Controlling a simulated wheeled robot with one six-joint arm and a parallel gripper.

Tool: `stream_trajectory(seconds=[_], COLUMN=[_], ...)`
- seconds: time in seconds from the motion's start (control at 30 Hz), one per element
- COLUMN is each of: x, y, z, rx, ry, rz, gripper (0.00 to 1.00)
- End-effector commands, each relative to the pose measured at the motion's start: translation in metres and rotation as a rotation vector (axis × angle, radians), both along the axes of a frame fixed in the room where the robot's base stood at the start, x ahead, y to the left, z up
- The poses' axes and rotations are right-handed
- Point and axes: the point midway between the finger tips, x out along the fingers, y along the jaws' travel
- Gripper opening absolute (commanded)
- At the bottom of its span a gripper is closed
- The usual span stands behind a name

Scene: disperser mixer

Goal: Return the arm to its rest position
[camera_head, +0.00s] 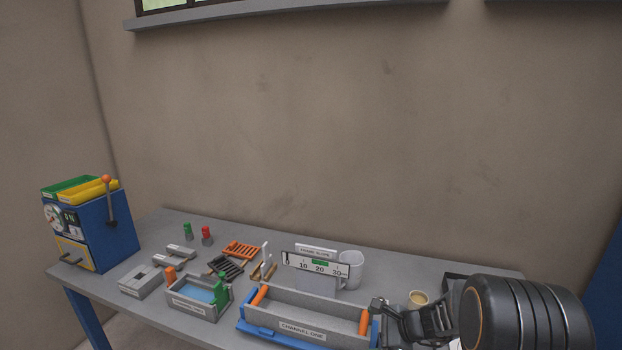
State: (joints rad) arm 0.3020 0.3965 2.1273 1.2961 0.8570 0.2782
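My arm comes in from the right edge, with a large dark rounded link in the foreground. My gripper (382,306) is low over the table, by the right end of the grey trough labelled "CHANNEL ONE" (302,318). The gripper points left. Its fingers are small and dark here, and I cannot tell whether they are open or shut, or touching the trough. The arm hides the right part of the table.
The grey table (190,225) stands against the wall. A blue machine (105,230) with a lever is at left. A water-filled grey tray (198,300), a scale board (315,265), a clear cup (351,268) and a small tan cup (418,298) stand on it. The space above is clear.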

Motion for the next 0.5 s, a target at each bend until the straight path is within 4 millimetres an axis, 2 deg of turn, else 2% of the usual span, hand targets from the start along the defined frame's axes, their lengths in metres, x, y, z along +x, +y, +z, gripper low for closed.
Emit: stream_trajectory(seconds=[0.13, 0.3, 0.4, 0.5], x=[-0.059, -0.130, -0.158, -0.175], y=[0.015, 0.007, -0.003, -0.011], z=[0.004, 0.009, 0.015, 0.021], rx=[-0.265, -0.635, -0.832, -0.992], ry=[-0.094, -0.209, -0.262, -0.304], rz=[0.419, 0.938, 1.156, 1.286], gripper=[1.00, 1.00, 1.00, 1.00])
